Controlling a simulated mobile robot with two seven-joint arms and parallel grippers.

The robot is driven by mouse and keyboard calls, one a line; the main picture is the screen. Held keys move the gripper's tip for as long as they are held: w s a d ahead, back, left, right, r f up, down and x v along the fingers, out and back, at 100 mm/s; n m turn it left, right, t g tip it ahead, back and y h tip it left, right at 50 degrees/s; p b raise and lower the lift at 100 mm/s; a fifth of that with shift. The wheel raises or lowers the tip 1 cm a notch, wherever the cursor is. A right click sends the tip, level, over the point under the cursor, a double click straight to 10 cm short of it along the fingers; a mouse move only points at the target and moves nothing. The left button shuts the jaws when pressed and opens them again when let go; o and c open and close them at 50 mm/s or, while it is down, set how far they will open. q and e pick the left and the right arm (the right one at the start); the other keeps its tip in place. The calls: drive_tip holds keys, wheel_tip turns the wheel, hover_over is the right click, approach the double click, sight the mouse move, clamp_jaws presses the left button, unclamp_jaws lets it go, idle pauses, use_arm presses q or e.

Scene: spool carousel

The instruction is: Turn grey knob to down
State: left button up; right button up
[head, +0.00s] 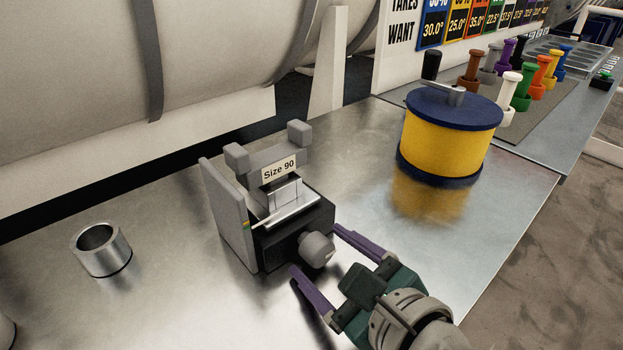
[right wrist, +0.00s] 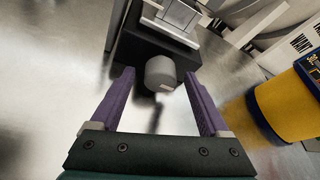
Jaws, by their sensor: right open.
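The grey knob (head: 317,250) sticks out from the front of a dark block (head: 285,240) on the metal bench. In the right wrist view the knob (right wrist: 160,72) shows a small pale mark near its lower edge. My right gripper (head: 314,249) is open, with its purple fingers on either side of the knob. In the right wrist view my gripper (right wrist: 158,74) has the knob between the fingertips, with a gap visible on the left side. Contact on the right side is hard to tell. My left gripper is not in view.
A grey plate (head: 229,215) and a "Size 90" label (head: 279,172) are on the block's fixture. A metal ring (head: 101,250) stands at left. A yellow drum with a blue lid (head: 450,140) stands at right. Coloured pegs (head: 510,90) stand behind it. The bench front is clear.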

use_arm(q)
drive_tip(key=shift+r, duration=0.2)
use_arm(e)
drive_tip(key=shift+s+d+r, duration=0.1)
drive_tip(key=shift+s, duration=0.15)
use_arm(q)
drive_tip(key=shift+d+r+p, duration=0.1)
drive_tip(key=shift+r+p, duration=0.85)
drive_tip(key=shift+p, duration=0.15)
use_arm(e)
drive_tip(key=v, duration=0.9)
drive_tip(key=shift+s+d+r, duration=0.1)
drive_tip(key=shift+s, duration=0.1)
